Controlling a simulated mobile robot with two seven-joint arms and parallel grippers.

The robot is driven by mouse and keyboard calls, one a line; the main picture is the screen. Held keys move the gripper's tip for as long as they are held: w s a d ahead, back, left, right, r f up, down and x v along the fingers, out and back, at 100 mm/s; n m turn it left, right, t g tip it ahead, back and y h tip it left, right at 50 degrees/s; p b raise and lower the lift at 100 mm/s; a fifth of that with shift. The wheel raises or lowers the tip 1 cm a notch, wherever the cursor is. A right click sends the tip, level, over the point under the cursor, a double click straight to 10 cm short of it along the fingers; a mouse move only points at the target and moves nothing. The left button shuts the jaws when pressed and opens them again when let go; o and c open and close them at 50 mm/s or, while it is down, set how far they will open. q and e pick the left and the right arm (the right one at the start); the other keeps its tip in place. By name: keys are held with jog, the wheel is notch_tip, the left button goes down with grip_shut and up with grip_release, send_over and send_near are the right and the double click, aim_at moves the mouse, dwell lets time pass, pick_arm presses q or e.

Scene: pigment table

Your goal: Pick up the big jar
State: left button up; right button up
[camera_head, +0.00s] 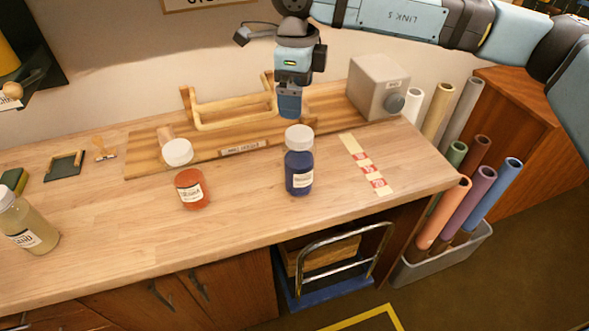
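Three white-lidded jars stand upright on the wooden table: a blue jar (299,178) right of the middle, a red-orange jar (191,190) to its left, and a beige jar (30,228) at the far left edge. No label I can read says which is the big one; the blue and red-orange jars look close in size. My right gripper (290,114), on the arm coming in from the upper right, points down just above and behind the blue jar's lid, apart from it. Its fingers appear edge-on, so any gap is hidden. My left gripper is not in view.
A wooden board (145,160) with a wooden rack (232,112) lies behind the jars. A grey box with a knob (378,84) stands at the back right. A red-marked paper strip (366,165) lies right of the blue jar. The table front between jars is clear.

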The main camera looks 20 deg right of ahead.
aim_at(300, 133)
notch_tip(300, 133, down, 8)
jog(key=shift+r+p, duration=0.1)
jog(key=shift+p, duration=0.2)
jog(key=f, duration=0.3)
jog(key=f+p, duration=0.1)
jog(key=f, duration=0.1)
jog(key=shift+d, duration=0.4)
jog(key=shift+w+f, duration=0.1)
jog(key=shift+f, duration=0.15)
jog(key=c, duration=1.5)
jog(key=shift+r, duration=0.1)
jog(key=shift+c, duration=0.2)
